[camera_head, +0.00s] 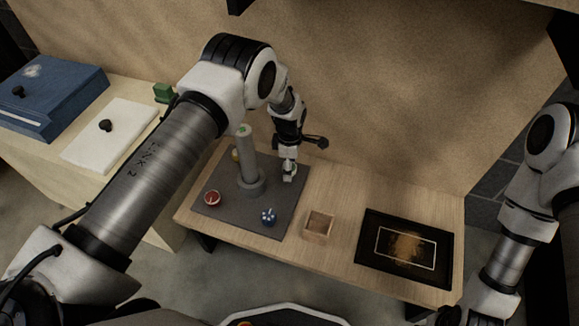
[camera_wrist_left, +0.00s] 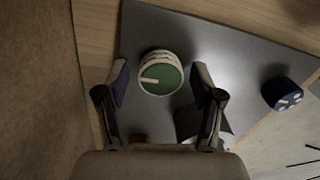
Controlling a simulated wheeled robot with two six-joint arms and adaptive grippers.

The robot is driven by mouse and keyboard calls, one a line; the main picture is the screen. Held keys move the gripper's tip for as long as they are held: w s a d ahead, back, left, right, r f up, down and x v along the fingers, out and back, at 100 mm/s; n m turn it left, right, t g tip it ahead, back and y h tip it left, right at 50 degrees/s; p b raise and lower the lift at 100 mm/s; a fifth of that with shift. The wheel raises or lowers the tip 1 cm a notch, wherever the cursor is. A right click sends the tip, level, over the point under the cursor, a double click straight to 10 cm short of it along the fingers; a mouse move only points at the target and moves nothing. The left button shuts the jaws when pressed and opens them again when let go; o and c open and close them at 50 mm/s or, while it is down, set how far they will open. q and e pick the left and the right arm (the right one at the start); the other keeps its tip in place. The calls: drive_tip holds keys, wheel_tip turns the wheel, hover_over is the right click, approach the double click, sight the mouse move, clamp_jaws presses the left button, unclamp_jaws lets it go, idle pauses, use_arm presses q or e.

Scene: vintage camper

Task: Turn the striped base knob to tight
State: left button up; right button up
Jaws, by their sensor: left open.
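The striped base knob (camera_wrist_left: 160,73) has a green top with a white pointer and a pale banded side. In the left wrist view it sits near the edge of the dark grey base plate (camera_wrist_left: 210,45). My left gripper (camera_wrist_left: 161,82) is open, with one finger on each side of the knob and a gap visible at both. In the head view my left gripper (camera_head: 289,172) is low over the plate's back right corner and mostly hides the knob. My right gripper (camera_head: 450,315) is partly visible at the bottom right; its jaws are unclear.
A grey post (camera_head: 247,160) with a green top stands on the plate, close left of my left gripper. A red knob (camera_head: 211,198), a blue knob (camera_head: 268,217) and a yellow knob (camera_head: 236,155) surround it. A wooden box (camera_head: 318,226) and black tray (camera_head: 370,258) lie right.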

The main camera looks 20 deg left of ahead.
use_arm(q)
drive_tip(key=c, duration=1.1)
drive_tip(key=shift+c, duration=0.2)
